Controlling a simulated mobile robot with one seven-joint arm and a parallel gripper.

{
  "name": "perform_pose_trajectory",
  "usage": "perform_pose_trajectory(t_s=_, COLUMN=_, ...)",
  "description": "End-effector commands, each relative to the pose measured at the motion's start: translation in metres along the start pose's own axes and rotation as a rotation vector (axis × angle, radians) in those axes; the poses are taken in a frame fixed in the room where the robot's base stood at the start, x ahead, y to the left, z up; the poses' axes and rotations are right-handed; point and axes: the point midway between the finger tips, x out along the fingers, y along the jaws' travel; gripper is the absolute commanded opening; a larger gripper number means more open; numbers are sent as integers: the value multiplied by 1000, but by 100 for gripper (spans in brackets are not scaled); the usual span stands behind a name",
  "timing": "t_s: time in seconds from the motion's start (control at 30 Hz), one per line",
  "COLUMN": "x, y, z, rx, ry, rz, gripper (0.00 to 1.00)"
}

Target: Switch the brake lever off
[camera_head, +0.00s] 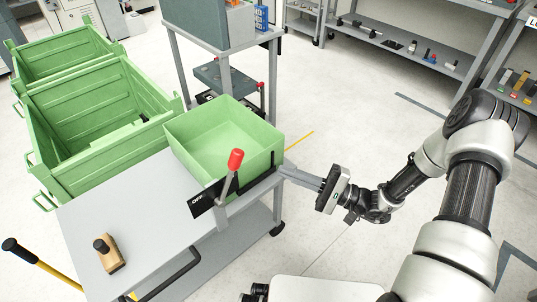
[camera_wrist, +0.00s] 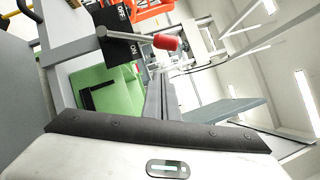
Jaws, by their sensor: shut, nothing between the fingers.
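The brake lever is a grey bar with a red knob (camera_head: 236,158) on the edge of a grey cart. It stands up and leans slightly right, away from the OFF marking on its black plate (camera_head: 201,202). In the wrist view the red knob (camera_wrist: 167,42) shows at the upper middle, the bar crossing the plate (camera_wrist: 124,48) between OFF and ON, slightly to the ON side. My gripper (camera_head: 284,171) is shut and empty, right of the lever and apart from it, fingers pointing left towards the cart's edge. In the wrist view my gripper's fingers (camera_wrist: 160,84) lie below the knob.
A green bin (camera_head: 222,130) stands on the cart (camera_head: 150,195) just behind the lever. A wooden block with a black knob (camera_head: 109,254) sits on the cart's near left. Larger green crates (camera_head: 95,110) stand behind. The floor (camera_head: 310,235) right of the cart is clear.

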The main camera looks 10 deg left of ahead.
Motion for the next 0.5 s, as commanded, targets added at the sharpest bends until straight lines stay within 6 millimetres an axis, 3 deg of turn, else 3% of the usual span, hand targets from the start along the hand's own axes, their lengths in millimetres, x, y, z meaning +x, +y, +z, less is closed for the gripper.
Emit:
perform_pose_trajectory(t_s=0.17, x=-4, y=7, z=-10, rx=3, ry=40, rz=-58, gripper=0)
perform_pose_trajectory(t_s=0.5, x=-4, y=7, z=-11, rx=2, ry=42, rz=-60, gripper=0)
